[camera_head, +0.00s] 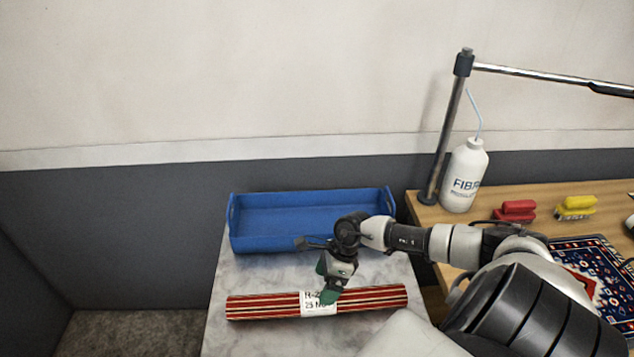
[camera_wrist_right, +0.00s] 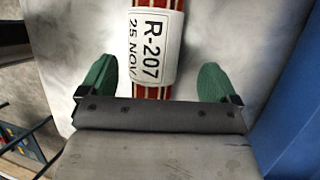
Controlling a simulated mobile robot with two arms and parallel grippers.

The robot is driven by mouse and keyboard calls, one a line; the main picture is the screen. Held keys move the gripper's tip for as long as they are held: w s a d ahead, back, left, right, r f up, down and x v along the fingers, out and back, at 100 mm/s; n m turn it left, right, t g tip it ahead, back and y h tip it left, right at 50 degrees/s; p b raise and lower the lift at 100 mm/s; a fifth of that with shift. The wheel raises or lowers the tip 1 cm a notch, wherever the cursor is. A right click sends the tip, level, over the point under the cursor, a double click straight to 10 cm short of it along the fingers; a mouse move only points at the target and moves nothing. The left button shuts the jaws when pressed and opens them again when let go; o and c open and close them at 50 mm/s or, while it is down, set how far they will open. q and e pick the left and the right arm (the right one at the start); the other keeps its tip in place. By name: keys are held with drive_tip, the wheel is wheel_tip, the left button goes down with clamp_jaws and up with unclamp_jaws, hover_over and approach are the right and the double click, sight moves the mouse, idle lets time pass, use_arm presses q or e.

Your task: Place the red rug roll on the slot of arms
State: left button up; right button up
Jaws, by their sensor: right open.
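The red rug roll (camera_head: 375,298) lies across the front of a marbled grey-white table in the head view. It has cream stripes and a white label (camera_head: 318,303) near its middle. In the right wrist view, the roll (camera_wrist_right: 157,92) runs between the two green fingertips (camera_wrist_right: 157,80), with a gap on each side. The gripper is open and holds nothing. The label there reads R-207. My left gripper is not in view. I see no slot of arms in these views.
An empty blue tray (camera_head: 310,241) stands at the back of the marbled table (camera_head: 240,343). On the wooden table at right are a white bottle (camera_head: 464,178), a red brush (camera_head: 516,210), a yellow brush (camera_head: 576,206), a patterned rug (camera_head: 590,262) and a metal post (camera_head: 447,130).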

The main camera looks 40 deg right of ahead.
sight(302, 303)
drive_tip(key=shift+s+a+f+p, duration=0.1)
drive_tip(key=shift+a+f+p, duration=0.15)
drive_tip(key=shift+f+p, duration=0.05)
drive_tip(key=x, duration=0.1)
drive_tip(key=p+x, duration=0.1)
drive_tip(key=x, duration=0.1)
drive_tip(key=shift+s+a+f, duration=0.1)
drive_tip(key=shift+s+f, duration=0.15)
drive_tip(key=shift+s, duration=0.05)
drive_tip(key=shift+a+f, duration=0.15)
drive_tip(key=shift+f, duration=0.3)
drive_tip(key=shift+w, duration=0.1)
drive_tip(key=c, duration=1.4)
drive_tip(key=shift+r, duration=0.1)
